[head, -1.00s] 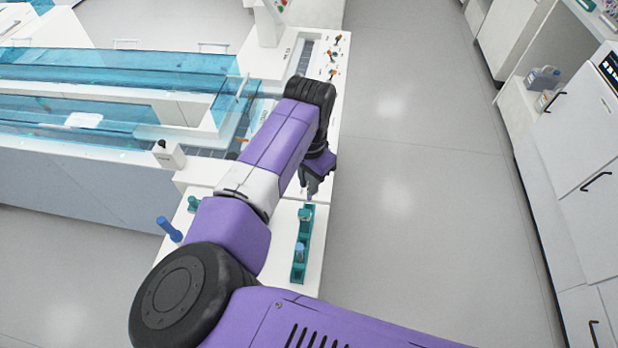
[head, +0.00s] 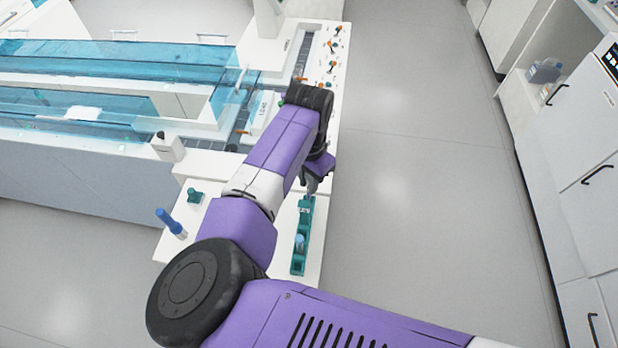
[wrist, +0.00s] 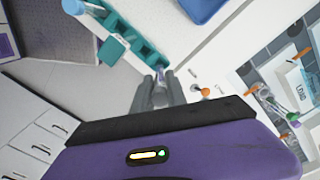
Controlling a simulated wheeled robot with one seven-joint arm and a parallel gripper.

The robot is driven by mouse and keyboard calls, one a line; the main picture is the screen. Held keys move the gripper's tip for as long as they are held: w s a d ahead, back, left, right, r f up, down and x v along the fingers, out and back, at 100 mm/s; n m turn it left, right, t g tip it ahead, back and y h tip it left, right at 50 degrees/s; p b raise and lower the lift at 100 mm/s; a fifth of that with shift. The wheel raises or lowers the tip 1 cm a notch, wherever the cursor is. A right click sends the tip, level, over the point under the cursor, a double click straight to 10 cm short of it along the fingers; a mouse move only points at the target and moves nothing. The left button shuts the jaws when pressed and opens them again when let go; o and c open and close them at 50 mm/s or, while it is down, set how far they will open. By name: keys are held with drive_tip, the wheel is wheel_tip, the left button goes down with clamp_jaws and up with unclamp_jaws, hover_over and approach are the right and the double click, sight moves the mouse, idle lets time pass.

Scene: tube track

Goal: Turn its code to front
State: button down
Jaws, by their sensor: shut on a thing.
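My gripper (wrist: 161,88) points down at the far end of a teal rack (wrist: 145,47). Its two grey fingers are shut on a slim tube (wrist: 160,74) with a purplish tint, small in the wrist view. No code can be made out on it. In the head view my gripper (head: 311,187) is just above the far end of the rack (head: 298,265), and the held tube is hidden there.
The rack stands on a white bench (head: 270,255) near its right edge, with floor beyond. Left of my arm are a blue tube (head: 170,222) and a teal-topped piece (head: 194,196). A track machine with blue clear covers (head: 120,65) fills the back left.

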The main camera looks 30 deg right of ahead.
sight(309, 198)
drive_tip(key=shift+f+b, duration=0.55)
drive_tip(key=shift+f, duration=1.4)
drive_tip(key=shift+r+p, duration=0.1)
drive_tip(key=shift+p, duration=0.35)
drive_tip(key=shift+n+p, duration=1.35)
drive_tip(key=shift+n, duration=0.05)
drive_tip(key=shift+n+p, duration=0.35)
drive_tip(key=shift+n, duration=0.05)
drive_tip(key=shift+n+p, duration=1.3)
drive_tip(key=shift+n, duration=0.4)
drive_tip(key=n, duration=0.8)
drive_tip(key=shift+n, duration=0.3)
drive_tip(key=shift+f, duration=0.25)
